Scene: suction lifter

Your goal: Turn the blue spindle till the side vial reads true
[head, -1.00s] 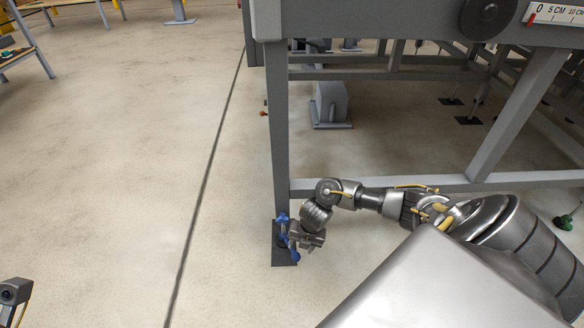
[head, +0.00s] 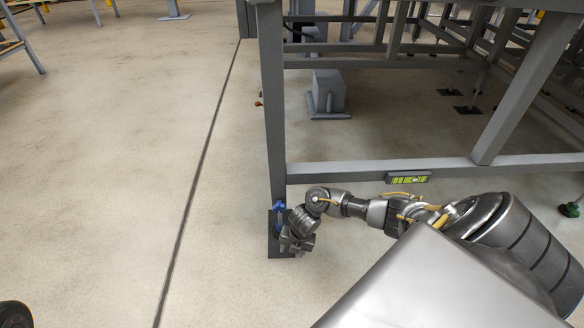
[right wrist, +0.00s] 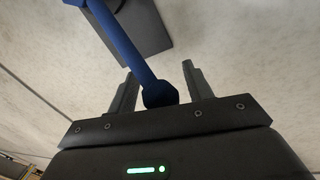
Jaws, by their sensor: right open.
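The blue spindle (head: 279,208) stands at the foot of the near table leg, above a dark floor plate (head: 273,244). My right gripper (head: 290,246) is low beside it and hides part of it. In the right wrist view the gripper (right wrist: 158,88) is open, and a blue spindle arm (right wrist: 140,55) reaches down between its two fingers, with its knobbed end near the palm. I cannot tell whether a finger touches it. The side vial (head: 409,180), yellow-green, sits on the lower rail. Its bubble is too small to read. My left gripper is not in view.
The grey frame's leg (head: 272,110) and lower rail (head: 350,173) stand close to my right arm. A grey block (head: 328,92) stands on the floor under the frame. A green foot (head: 569,210) is at the far right. The floor to the left is open.

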